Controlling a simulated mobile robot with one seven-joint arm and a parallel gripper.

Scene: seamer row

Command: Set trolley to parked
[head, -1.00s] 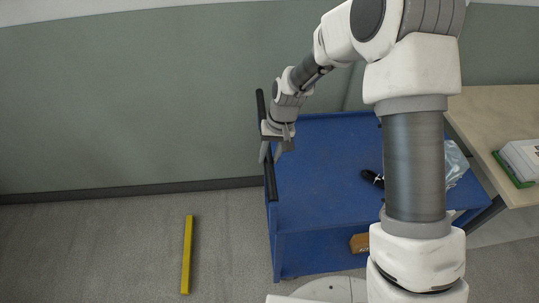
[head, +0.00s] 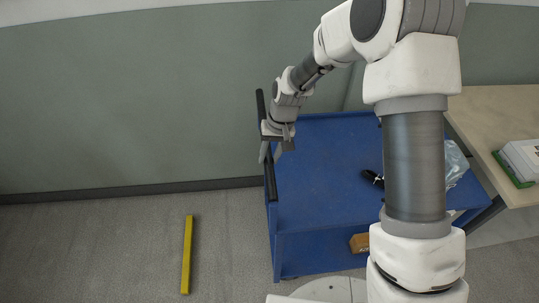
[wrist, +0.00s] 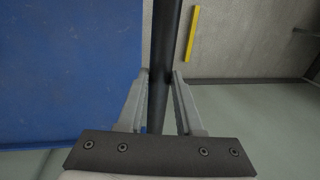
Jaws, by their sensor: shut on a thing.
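The blue trolley (head: 325,170) stands on the grey floor in front of the green wall, with a black push handle (head: 271,182) along its left side. My gripper (head: 271,153) is at the handle's middle, shut on it. In the wrist view, the handle bar (wrist: 163,60) runs between the two fingers of my gripper (wrist: 160,80), and the blue trolley top (wrist: 70,60) lies to its left. A yellow floor strip (head: 187,255) lies to the left of the trolley, apart from it; it also shows in the wrist view (wrist: 192,33).
A black object (head: 372,178) and a clear bag (head: 455,163) are on the trolley top, and a brown box (head: 360,243) is on its lower shelf. A wooden table (head: 490,115) stands close at the right. The floor left of the trolley is open around the yellow strip.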

